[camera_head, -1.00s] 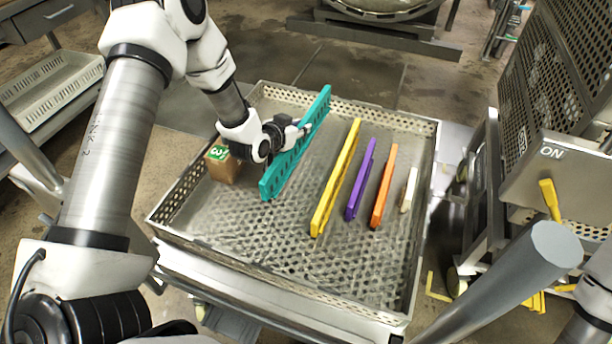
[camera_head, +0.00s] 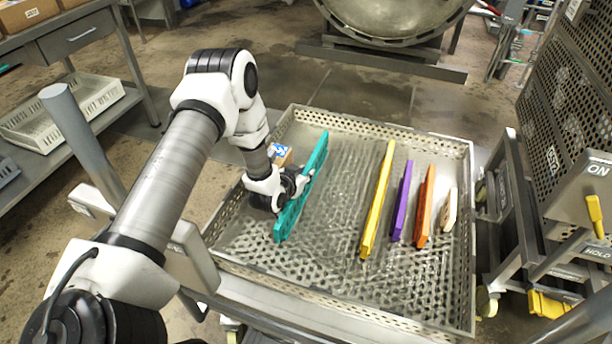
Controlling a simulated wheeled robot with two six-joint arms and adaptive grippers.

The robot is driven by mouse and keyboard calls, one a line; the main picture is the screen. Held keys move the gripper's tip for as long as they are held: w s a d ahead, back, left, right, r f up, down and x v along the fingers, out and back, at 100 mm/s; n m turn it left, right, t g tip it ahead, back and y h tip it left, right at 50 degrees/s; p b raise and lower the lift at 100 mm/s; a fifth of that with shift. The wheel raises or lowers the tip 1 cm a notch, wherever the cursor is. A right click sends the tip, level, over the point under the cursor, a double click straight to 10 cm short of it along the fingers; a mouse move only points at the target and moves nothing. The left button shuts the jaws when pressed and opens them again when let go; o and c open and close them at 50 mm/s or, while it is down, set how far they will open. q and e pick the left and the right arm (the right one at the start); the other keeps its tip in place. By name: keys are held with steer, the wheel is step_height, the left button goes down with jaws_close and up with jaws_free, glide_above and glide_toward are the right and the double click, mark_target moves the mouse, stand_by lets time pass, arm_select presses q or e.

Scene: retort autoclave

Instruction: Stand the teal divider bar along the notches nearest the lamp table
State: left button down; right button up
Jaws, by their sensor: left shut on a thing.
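The teal divider bar (camera_head: 317,160) is on the left side of the perforated metal tray (camera_head: 385,132), long side running front to back and on its edge. My left gripper (camera_head: 305,184) is shut on it from the left, near its middle. I cannot tell whether its lower edge touches the tray floor. A yellow bar (camera_head: 377,205), a purple bar (camera_head: 401,203), an orange bar (camera_head: 425,208) and a short cream bar (camera_head: 449,212) stand to its right. No lamp table can be made out. My right gripper is not in view.
A small brown block with a blue label (camera_head: 282,153) is in the tray's left part, just beyond my left gripper. Tray floor is bare between the teal and yellow bars. A grey bench (camera_head: 95,30) with a white basket (camera_head: 70,108) stands left; a perforated cage (camera_head: 565,90) stands right.

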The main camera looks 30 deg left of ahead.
arm_select(q)
steer(key=c, duration=1)
jaws_free()
steer(key=shift+f, duration=0.15)
steer(key=shift+r, duration=0.3)
steer(key=p+v, duration=0.2)
steer(key=v, duration=0.9)
steer(key=shift+s+r, duration=0.15)
steer(key=shift+s, duration=0.2)
